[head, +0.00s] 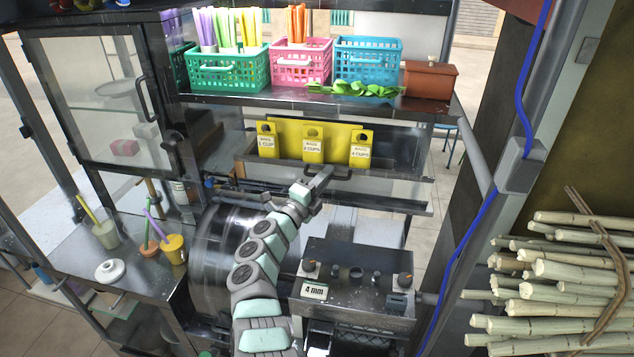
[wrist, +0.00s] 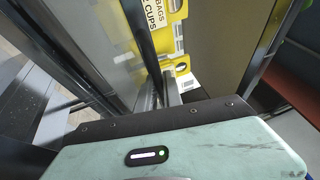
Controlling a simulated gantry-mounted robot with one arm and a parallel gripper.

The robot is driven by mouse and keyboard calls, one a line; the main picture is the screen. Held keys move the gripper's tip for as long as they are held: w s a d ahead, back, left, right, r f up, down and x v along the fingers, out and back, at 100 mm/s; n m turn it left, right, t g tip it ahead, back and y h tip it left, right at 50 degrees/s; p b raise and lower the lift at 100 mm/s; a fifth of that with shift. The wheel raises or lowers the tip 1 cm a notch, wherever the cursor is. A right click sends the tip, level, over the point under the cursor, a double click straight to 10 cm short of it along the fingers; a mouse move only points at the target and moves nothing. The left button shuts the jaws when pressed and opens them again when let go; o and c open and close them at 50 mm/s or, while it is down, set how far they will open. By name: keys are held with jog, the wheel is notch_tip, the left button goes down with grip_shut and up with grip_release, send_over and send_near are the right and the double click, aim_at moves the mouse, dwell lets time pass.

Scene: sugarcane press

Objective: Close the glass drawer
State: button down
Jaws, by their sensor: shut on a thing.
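The drawer (head: 395,174) sits pulled out beneath the shelf in the head view. Yellow bag holders (head: 313,145) marked for cups stand in it, and they also show in the wrist view (wrist: 181,68). A dark handle (head: 343,174) is on its front. My gripper (head: 320,181) is at the drawer front and is shut on the handle. The exact contact is small in the head view. In the wrist view my wrist casing hides most of the grip.
A glass-doored cabinet (head: 98,95) stands at the left. Baskets (head: 300,70) and a brown box (head: 430,80) stand on the shelf (head: 260,97) above. Cane stalks (head: 560,270) are piled at the right.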

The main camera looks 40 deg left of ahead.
jog(key=shift+a+f, duration=0.1)
jog(key=shift+f, duration=0.15)
jog(key=c, duration=1.5)
grip_release()
jog(key=shift+w+r, duration=0.1)
jog(key=shift+w, duration=0.05)
jog(key=shift+r, duration=0.15)
jog(key=shift+s+d+f, duration=0.1)
jog(key=shift+s+f, duration=0.2)
jog(key=shift+s, duration=1.45)
jog(key=shift+s+d+f, duration=0.1)
jog(key=shift+s+f, duration=0.25)
jog(key=shift+s, duration=1.45)
jog(key=shift+s+f, duration=0.3)
jog(key=shift+s, duration=1.45)
